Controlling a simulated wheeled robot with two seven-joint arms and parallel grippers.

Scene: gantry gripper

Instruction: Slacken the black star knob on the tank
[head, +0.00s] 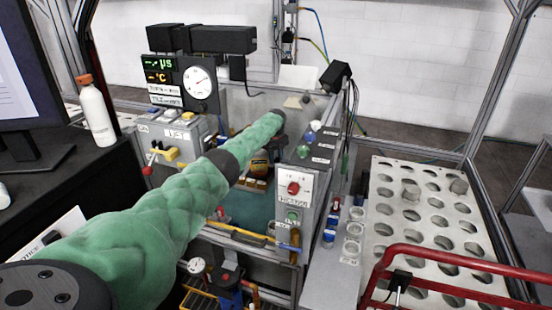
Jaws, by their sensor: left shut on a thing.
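My left arm, in a green sleeve, reaches from the lower left over the tank (262,97). My left gripper (281,115) is at its far end, dark and small, by the tank's back right side. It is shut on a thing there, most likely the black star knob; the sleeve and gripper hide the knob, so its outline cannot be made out. My right gripper is not in view.
A panel with a dial gauge (199,82) stands at the back left. A control box with a red knob (293,188) is at the tank's front right. A perforated rack (430,215) and red rail (440,257) lie right. A white bottle (96,112) stands left.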

